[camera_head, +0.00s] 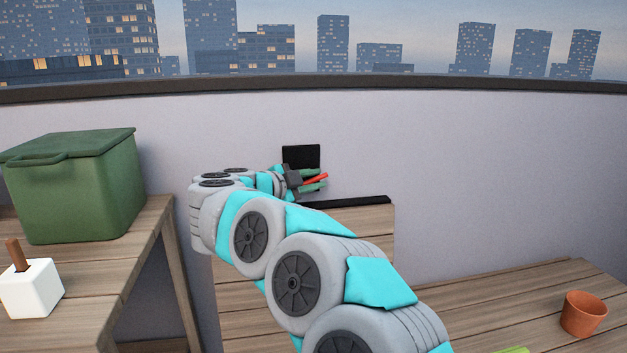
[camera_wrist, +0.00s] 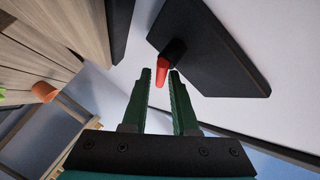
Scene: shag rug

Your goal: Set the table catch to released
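A black plate (camera_head: 301,156) is mounted on the pale wall, and a red-tipped lever (camera_head: 316,179) with a dark base stands out from it. I take this to be the catch; no marking for released shows. In the wrist view the plate (camera_wrist: 205,55) is tilted and the red lever (camera_wrist: 162,72) points toward my gripper (camera_wrist: 161,78). The two green fingers are apart, one on each side of the red tip, with small gaps showing. In the head view my gripper (camera_head: 325,178) is at the plate, partly hiding it.
A wooden panel (camera_head: 350,222) with a black strip (camera_head: 347,201) along its top is below the plate. A green lidded bin (camera_head: 85,190) and a white block (camera_head: 30,292) with a brown peg stand on the left table. A terracotta pot (camera_head: 583,315) stands on the right wooden surface.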

